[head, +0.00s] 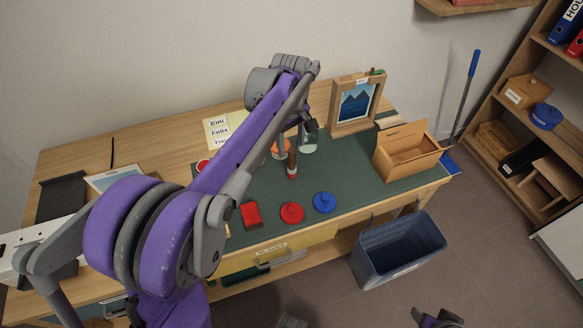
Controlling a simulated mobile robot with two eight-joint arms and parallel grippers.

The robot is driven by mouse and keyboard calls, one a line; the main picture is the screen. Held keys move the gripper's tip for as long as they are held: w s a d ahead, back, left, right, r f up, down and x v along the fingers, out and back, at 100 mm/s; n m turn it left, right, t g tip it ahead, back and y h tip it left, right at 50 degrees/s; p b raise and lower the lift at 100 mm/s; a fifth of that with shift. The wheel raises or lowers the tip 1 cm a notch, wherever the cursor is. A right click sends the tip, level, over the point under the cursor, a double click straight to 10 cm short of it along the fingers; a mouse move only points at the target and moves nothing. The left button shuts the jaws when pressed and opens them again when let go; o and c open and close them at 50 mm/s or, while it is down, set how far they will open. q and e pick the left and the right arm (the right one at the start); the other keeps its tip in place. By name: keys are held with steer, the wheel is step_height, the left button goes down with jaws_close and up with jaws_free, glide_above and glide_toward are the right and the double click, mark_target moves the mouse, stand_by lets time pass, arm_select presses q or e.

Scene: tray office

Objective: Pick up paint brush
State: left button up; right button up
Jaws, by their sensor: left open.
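A slim upright thing with a brown shaft, a pale band and a red lower end (292,164) stands on the green desk mat (345,185). It may be the paint brush, but it is too small to tell. My left arm reaches over the desk from the left. Its gripper (300,132) is open, pointing down close above and around the top of this thing. I cannot tell whether it touches. A part of my right arm, perhaps its gripper (435,319), shows at the bottom edge; its jaws are not clear.
A red block (250,214), a red knobbed disc (292,212) and a blue one (324,202) lie along the mat's front. A picture frame (336,121) and an open wooden box (405,158) stand right. A blue bin (383,258) is on the floor.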

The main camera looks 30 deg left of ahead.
mark_target(292, 152)
arm_select(q)
step_height(292, 152, down, 4)
steer(key=shift+d+r, duration=0.1)
steer(key=shift+d, duration=0.05)
steer(key=f, duration=0.3)
steer(key=f+b, duration=0.1)
steer(key=f, duration=0.1)
steer(key=shift+w+a+f, duration=0.25)
steer(key=shift+f, duration=0.05)
jaws_close()
